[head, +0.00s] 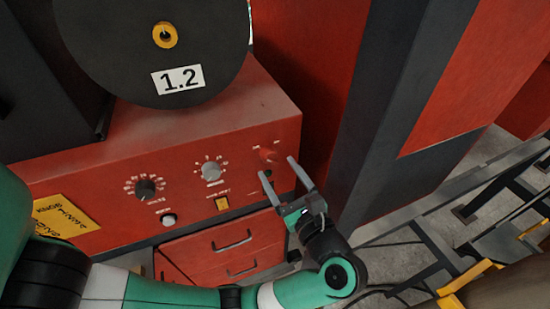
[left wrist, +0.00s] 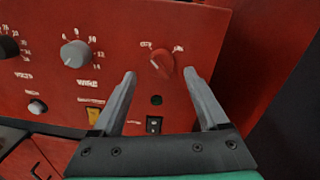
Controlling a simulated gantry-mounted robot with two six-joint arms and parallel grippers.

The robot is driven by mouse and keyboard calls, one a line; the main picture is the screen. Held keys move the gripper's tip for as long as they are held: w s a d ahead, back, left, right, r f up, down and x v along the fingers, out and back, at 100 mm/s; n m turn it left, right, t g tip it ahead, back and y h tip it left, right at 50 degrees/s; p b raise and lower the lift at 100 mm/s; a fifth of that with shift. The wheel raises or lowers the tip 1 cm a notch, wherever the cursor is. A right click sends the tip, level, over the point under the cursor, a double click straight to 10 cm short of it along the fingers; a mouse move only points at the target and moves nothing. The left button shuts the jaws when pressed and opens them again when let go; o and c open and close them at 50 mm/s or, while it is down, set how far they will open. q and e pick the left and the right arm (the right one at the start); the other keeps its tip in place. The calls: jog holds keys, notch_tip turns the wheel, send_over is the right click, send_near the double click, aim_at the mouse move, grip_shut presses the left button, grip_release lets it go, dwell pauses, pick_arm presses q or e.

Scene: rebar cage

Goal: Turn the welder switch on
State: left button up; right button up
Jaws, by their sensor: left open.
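The red welder (head: 110,225) has a red rotary switch (head: 267,155) at the upper right of its front panel. In the left wrist view the red switch (left wrist: 164,66) sits between OFF and ON labels, with a pale mark on its left side towards OFF. My left gripper (head: 277,166) is open and empty in front of the panel. In the left wrist view its two fingers (left wrist: 159,72) point at the panel, one on each side of the switch; I cannot tell whether they touch it. My right gripper is out of view.
A grey knob (head: 211,171), a black knob (head: 145,189) and a yellow rocker switch (head: 222,203) are on the panel. A black spool (head: 150,55) marked 1.2 stands above. A dark post (head: 390,110) rises right of the welder. Red drawers (head: 222,245) lie below the panel.

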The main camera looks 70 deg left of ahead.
aim_at(273, 162)
pick_arm(q)
jog(key=a, duration=0.3)
jog(key=shift+s+a, duration=0.1)
jog(key=shift+c, duration=0.2)
grip_shut()
